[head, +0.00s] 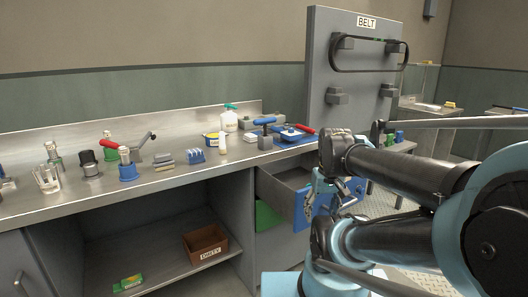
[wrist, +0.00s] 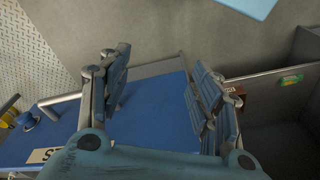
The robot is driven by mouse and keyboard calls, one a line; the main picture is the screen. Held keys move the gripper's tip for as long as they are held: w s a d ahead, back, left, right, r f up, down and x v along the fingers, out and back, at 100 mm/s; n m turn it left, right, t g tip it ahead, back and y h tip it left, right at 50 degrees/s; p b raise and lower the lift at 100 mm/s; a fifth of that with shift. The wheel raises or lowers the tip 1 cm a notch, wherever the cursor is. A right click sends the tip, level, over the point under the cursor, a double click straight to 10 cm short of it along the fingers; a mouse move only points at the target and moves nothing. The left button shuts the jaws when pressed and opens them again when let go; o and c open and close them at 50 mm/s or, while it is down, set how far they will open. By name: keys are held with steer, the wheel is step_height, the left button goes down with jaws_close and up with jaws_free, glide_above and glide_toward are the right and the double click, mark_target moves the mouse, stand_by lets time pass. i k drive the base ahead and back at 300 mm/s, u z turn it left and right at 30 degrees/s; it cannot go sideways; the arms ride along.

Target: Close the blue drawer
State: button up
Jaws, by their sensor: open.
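The blue drawer stands pulled out from under the counter, its blue front (head: 298,212) facing right and partly covered by my gripper. In the wrist view the blue front (wrist: 158,118) fills the space below and between my fingers. My gripper (wrist: 160,88) is open, with one finger to each side and nothing held. In the head view my gripper (head: 322,190) is at the drawer front. I cannot tell whether the fingers touch it. A metal handle (wrist: 60,99) and part of a white label (wrist: 42,155) show at the left of the wrist view.
A green drawer front (head: 267,216) shows below. The metal counter (head: 185,183) holds jars, clamps and tools. A brown box (head: 206,243) labelled DIRTY and a green packet (head: 127,283) lie on the lower shelf. A grey BELT panel (head: 352,85) rises behind my arm.

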mark_target(282, 184)
steer(key=z, duration=0.25)
steer(key=k, duration=1.25)
steer(key=z, duration=0.25)
steer(key=i, duration=0.5)
steer(key=z, duration=0.15)
